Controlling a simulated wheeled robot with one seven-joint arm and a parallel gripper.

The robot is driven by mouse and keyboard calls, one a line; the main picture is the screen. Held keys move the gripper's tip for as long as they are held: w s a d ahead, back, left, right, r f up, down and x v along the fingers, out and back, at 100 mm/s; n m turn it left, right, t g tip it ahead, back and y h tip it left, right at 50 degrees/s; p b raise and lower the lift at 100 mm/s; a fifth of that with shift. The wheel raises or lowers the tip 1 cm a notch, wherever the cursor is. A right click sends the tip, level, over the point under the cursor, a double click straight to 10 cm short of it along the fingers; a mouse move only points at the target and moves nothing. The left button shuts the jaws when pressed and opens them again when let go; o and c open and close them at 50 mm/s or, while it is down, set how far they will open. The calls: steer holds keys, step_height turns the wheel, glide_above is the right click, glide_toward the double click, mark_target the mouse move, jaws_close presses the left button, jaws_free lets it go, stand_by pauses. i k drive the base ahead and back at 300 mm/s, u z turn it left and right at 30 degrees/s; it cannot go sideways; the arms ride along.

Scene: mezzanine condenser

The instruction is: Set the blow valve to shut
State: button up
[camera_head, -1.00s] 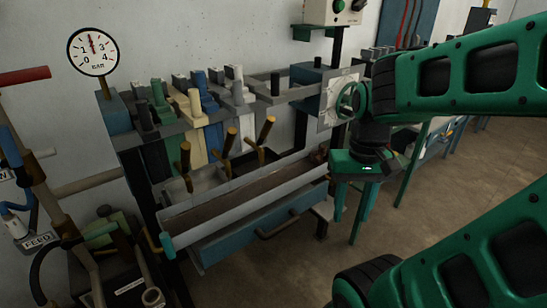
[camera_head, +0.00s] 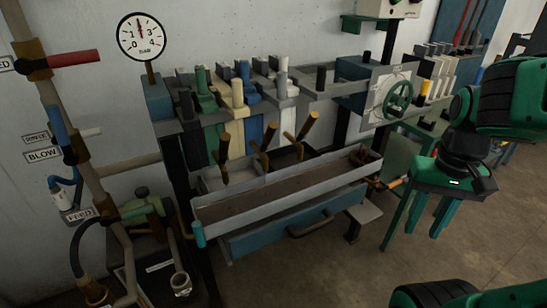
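A "BLOW" label (camera_head: 42,155) sits beside the brown vertical pipe at the left. Just above it a blue lever (camera_head: 58,126) stands roughly upright, slanting along the pipe. I cannot tell for sure that the blue lever is the blow valve's handle. My gripper (camera_head: 425,234) hangs at the right, fingers pointing down with a gap between them. It is open and empty, in front of the bench and far from the label and lever.
A red lever (camera_head: 75,58) points right on the upper pipe. A "FEED" label (camera_head: 79,214) is below, near a green fitting (camera_head: 140,212). A gauge (camera_head: 141,36) stands above the bench. Floor in front is clear.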

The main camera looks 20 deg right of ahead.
mark_target(71, 158)
steer(key=u, duration=1.7)
steer(key=k, duration=1.35)
steer(key=z, duration=1.25)
steer(key=i, duration=1)
